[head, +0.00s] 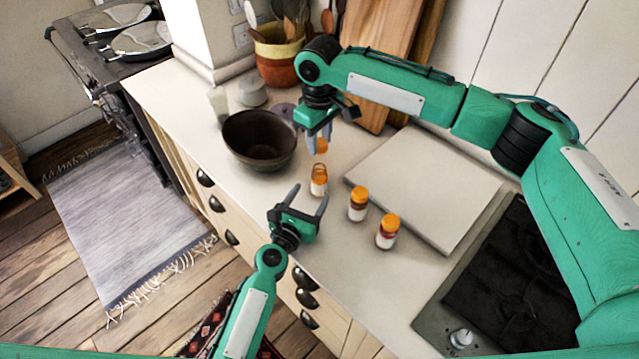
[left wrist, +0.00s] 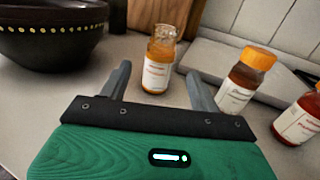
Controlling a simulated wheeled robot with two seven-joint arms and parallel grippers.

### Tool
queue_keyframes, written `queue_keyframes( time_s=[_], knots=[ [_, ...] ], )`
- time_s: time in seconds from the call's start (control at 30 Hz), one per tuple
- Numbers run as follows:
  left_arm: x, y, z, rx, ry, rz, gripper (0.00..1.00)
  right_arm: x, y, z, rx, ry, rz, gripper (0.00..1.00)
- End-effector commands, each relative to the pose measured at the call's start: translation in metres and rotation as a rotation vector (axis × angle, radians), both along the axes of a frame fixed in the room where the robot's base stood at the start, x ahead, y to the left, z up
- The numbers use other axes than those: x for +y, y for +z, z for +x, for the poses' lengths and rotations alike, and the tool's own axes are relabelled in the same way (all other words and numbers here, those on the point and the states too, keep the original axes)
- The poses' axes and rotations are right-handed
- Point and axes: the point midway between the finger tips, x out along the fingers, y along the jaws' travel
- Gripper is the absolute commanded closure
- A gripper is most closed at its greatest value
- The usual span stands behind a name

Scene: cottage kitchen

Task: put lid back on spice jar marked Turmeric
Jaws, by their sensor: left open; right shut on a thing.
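An open glass spice jar (head: 319,184) with orange-yellow contents and a white label stands upright on the counter; its label is too blurred to read. It also shows in the left wrist view (left wrist: 158,66), beyond and between my left gripper's fingers. My left gripper (head: 311,193) is open and empty, just in front of the jar. My right gripper (head: 320,138) is shut on an orange lid (head: 321,147) and holds it above and slightly behind the jar, apart from it. The right gripper is not visible in the left wrist view.
Two jars with orange lids (head: 358,204) (head: 388,232) stand to the right of the open jar. A dark bowl (head: 258,145) is to the left. A pale board (head: 430,185) lies behind the jars. A dark hob (head: 505,285) is at right.

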Motion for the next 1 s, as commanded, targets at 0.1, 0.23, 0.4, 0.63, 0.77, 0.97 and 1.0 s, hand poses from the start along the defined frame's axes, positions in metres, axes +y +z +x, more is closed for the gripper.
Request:
queue_keyframes(
  time_s=[0.1, 0.23, 0.4, 0.63, 0.77, 0.97, 1.0],
  knots=[
    [-0.009, 0.001, 0.019, -0.002, 0.0, 0.0, 0.37, 0.0, 0.0, 0.0, 0.0, 0.0, 0.0, 0.87],
    [-0.015, 0.0, 0.033, 0.0, -0.001, 0.001, 0.37, 0.0, 0.0, 0.0, 0.0, 0.0, 0.0, 0.87],
    [-0.019, 0.0, 0.042, 0.001, -0.001, 0.001, 0.37, 0.0, 0.0, 0.0, 0.0, 0.0, 0.0, 0.87],
    [-0.02, 0.0, 0.044, 0.0, 0.0, 0.001, 0.37, 0.0, 0.0, 0.0, 0.0, 0.0, 0.0, 0.87],
    [-0.02, 0.0, 0.044, 0.0, 0.0, 0.001, 0.41, 0.0, 0.0, 0.0, 0.0, 0.0, 0.0, 0.87],
    [-0.02, 0.0, 0.044, 0.0, 0.0, 0.001, 0.8, 0.0, 0.0, 0.0, 0.0, 0.0, 0.0, 0.87],
    [-0.02, 0.0, 0.044, 0.0, 0.0, 0.001, 0.88, 0.0, 0.0, 0.0, 0.0, 0.0, 0.0, 0.87]
  ],
)
